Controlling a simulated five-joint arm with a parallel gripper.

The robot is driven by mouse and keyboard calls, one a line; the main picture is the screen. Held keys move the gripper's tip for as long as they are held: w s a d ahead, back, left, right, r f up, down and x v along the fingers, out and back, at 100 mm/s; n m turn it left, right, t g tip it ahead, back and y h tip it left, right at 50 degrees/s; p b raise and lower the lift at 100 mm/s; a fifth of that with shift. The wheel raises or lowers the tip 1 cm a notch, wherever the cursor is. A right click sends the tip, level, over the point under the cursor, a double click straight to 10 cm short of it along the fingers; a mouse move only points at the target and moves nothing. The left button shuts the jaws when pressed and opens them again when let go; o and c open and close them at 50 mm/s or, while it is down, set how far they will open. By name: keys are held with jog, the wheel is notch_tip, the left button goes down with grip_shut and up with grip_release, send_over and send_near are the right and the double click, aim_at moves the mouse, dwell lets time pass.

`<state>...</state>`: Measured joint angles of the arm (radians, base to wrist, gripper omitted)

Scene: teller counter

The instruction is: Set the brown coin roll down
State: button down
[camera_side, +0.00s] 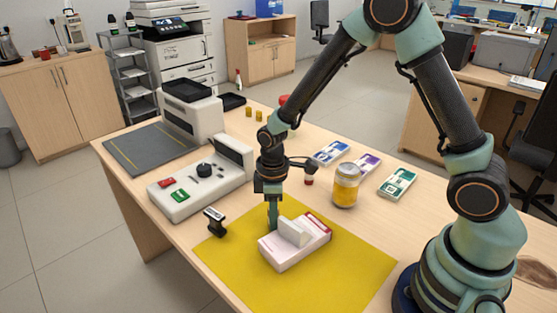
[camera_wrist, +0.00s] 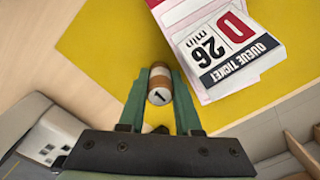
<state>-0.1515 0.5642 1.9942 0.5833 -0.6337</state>
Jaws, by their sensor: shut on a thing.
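My gripper (camera_wrist: 160,85) has its green fingers shut on the brown coin roll (camera_wrist: 159,92), which shows a pale end marked 1 in the wrist view. In the side view my gripper (camera_side: 273,226) points down low over the yellow mat (camera_side: 320,280), just left of the white and pink queue ticket block. The roll cannot be made out in the side view. I cannot tell whether the roll touches the mat.
The queue ticket block (camera_side: 294,245) stands close on the right, also in the wrist view (camera_wrist: 225,45). The mat's front part is clear.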

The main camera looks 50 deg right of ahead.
jog(key=shift+f, duration=0.35)
jog(key=c, duration=0.9)
grip_release()
jog(key=shift+r, duration=0.1)
notch_tip(320, 180, up, 12)
jog(key=s+d+r+m+t, duration=0.1)
jog(key=s+d+r+m, duration=0.1)
jog(key=s+r, duration=0.1)
jog(key=s+d+r+m+t, duration=0.1)
jog(key=s+r+m+t, duration=0.1)
jog(key=s+r+m, duration=0.1)
jog(key=s+d+r+m+t, duration=0.2)
jog(key=s+r+m, duration=0.1)
jog(key=r, duration=0.2)
jog(key=shift+d+r, duration=0.3)
jog(key=shift+r, duration=0.05)
jog(key=shift+s+d+m+t, duration=0.1)
jog(key=shift+s+m+t, duration=0.2)
jog(key=shift+m, duration=0.2)
jog(key=shift+c, duration=0.3)
